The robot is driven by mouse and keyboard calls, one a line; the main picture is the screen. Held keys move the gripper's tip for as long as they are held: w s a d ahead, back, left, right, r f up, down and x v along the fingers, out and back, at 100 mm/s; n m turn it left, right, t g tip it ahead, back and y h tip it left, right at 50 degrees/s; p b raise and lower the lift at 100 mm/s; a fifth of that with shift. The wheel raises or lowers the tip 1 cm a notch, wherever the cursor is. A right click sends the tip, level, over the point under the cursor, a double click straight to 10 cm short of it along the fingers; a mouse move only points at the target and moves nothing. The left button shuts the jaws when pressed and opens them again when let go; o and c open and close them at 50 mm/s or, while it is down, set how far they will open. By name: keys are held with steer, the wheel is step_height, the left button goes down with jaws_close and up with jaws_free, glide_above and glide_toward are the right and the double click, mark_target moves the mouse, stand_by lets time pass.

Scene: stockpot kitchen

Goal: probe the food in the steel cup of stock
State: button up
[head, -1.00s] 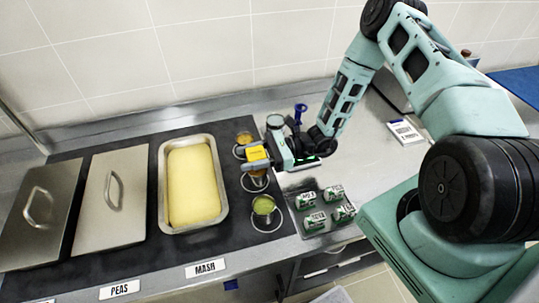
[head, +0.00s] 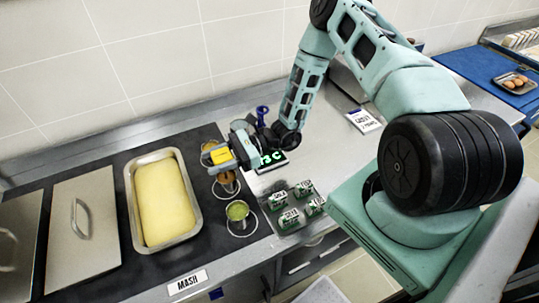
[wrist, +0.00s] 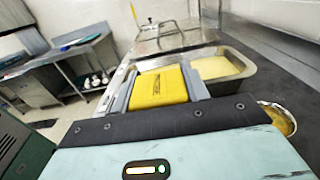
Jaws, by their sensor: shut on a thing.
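My gripper (head: 222,157) is shut on a yellow probe thermometer (head: 220,156); its yellow body also fills the jaws in the wrist view (wrist: 159,87). The probe's tip cannot be made out. Steel cups stand in a row right of the mash: a front cup with green food (head: 238,211), a middle cup with brown contents (head: 227,184), and a back cup with orange-brown contents (head: 208,146), partly hidden by my gripper. My gripper is above the back and middle cups. I cannot tell which cup is the stock.
A mash tray (head: 197,205) and lidded pans (head: 88,225) lie left. Several labelled green-and-white blocks (head: 289,218) sit on a tray right of the cups. Bare steel counter (head: 320,150) lies right.

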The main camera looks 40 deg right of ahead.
steer(key=shift+r+p, duration=2.25)
steer(key=shift+r, duration=1.05)
